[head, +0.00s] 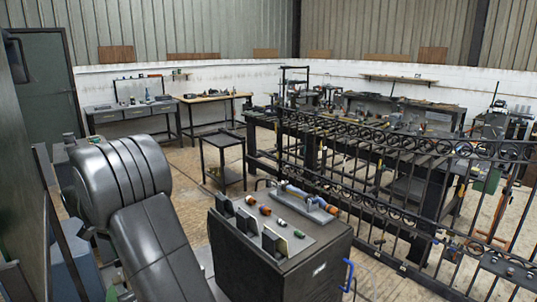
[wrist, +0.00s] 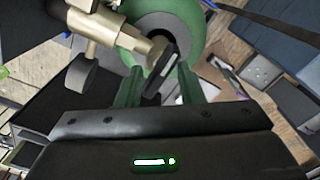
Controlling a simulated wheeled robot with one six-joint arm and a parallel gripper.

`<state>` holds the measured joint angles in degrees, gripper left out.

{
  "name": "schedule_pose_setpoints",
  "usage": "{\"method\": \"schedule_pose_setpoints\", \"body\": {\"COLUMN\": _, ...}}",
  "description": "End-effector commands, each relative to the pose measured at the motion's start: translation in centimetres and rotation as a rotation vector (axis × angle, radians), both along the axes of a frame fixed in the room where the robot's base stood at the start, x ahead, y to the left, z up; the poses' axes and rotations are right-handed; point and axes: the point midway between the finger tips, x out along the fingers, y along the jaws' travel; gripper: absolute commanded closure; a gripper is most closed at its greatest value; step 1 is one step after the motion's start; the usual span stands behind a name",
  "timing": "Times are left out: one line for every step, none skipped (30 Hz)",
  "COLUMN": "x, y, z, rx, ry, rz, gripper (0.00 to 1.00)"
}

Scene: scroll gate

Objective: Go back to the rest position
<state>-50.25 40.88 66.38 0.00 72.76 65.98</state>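My gripper (wrist: 159,74) shows in the wrist view, with its two green fingers apart. A dark narrow piece (wrist: 166,68) with a pale edge appears in the gap between them; I see no finger clearly pressed on it, and its distance is hard to tell. Just beyond is a large green round body (wrist: 195,25) with a grey centre. A brass-coloured fitting (wrist: 110,35) lies to the left of the fingers. I cannot make out my gripper in the head view.
A dark cabinet (head: 275,265) in front carries a blue-handled tool (head: 308,199), small orange-and-white pieces and upright plates. A black scroll gate (head: 400,195) runs along the right. A small black table (head: 223,160) stands behind. Wooden floor (head: 185,205) is clear left of the cabinet.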

Motion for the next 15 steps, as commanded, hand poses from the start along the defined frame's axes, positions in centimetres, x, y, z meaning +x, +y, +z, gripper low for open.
{"method": "schedule_pose_setpoints", "body": {"x": 0.00, "y": 0.01, "z": -0.05, "rx": 0.001, "ry": 0.000, "rz": 0.036, "gripper": 0.66}}
{"method": "schedule_pose_setpoints", "body": {"x": 0.00, "y": 0.01, "z": -0.05, "rx": 0.001, "ry": 0.000, "rz": 0.057, "gripper": 0.66}}
{"method": "schedule_pose_setpoints", "body": {"x": 0.00, "y": 0.01, "z": -0.05, "rx": 0.001, "ry": 0.000, "rz": 0.085, "gripper": 0.66}}
{"method": "schedule_pose_setpoints", "body": {"x": 0.00, "y": 0.01, "z": -0.05, "rx": 0.001, "ry": 0.000, "rz": 0.105, "gripper": 0.66}}
{"method": "schedule_pose_setpoints", "body": {"x": 0.00, "y": 0.01, "z": -0.04, "rx": 0.001, "ry": 0.000, "rz": 0.122, "gripper": 0.66}}
{"method": "schedule_pose_setpoints", "body": {"x": 0.00, "y": 0.01, "z": -0.04, "rx": 0.001, "ry": 0.000, "rz": 0.144, "gripper": 0.66}}
{"method": "schedule_pose_setpoints", "body": {"x": 0.01, "y": 0.02, "z": -0.03, "rx": 0.001, "ry": 0.000, "rz": 0.159, "gripper": 0.66}}
{"method": "schedule_pose_setpoints", "body": {"x": 0.01, "y": 0.01, "z": -0.03, "rx": 0.001, "ry": 0.000, "rz": 0.172, "gripper": 0.66}}
{"method": "schedule_pose_setpoints", "body": {"x": 0.02, "y": 0.02, "z": -0.02, "rx": 0.001, "ry": 0.000, "rz": 0.187, "gripper": 0.66}}
{"method": "schedule_pose_setpoints", "body": {"x": 0.02, "y": 0.02, "z": -0.01, "rx": 0.001, "ry": 0.000, "rz": 0.196, "gripper": 0.66}}
{"method": "schedule_pose_setpoints", "body": {"x": 0.02, "y": 0.02, "z": -0.01, "rx": 0.001, "ry": 0.000, "rz": 0.204, "gripper": 0.66}}
{"method": "schedule_pose_setpoints", "body": {"x": 0.02, "y": 0.02, "z": 0.00, "rx": 0.001, "ry": 0.000, "rz": 0.212, "gripper": 0.66}}
{"method": "schedule_pose_setpoints", "body": {"x": 0.02, "y": 0.02, "z": 0.01, "rx": 0.001, "ry": -0.001, "rz": 0.217, "gripper": 0.66}}
{"method": "schedule_pose_setpoints", "body": {"x": 0.02, "y": 0.02, "z": 0.01, "rx": 0.001, "ry": -0.001, "rz": 0.221, "gripper": 0.66}}
{"method": "schedule_pose_setpoints", "body": {"x": 0.02, "y": 0.02, "z": 0.02, "rx": 0.001, "ry": -0.001, "rz": 0.224, "gripper": 0.66}}
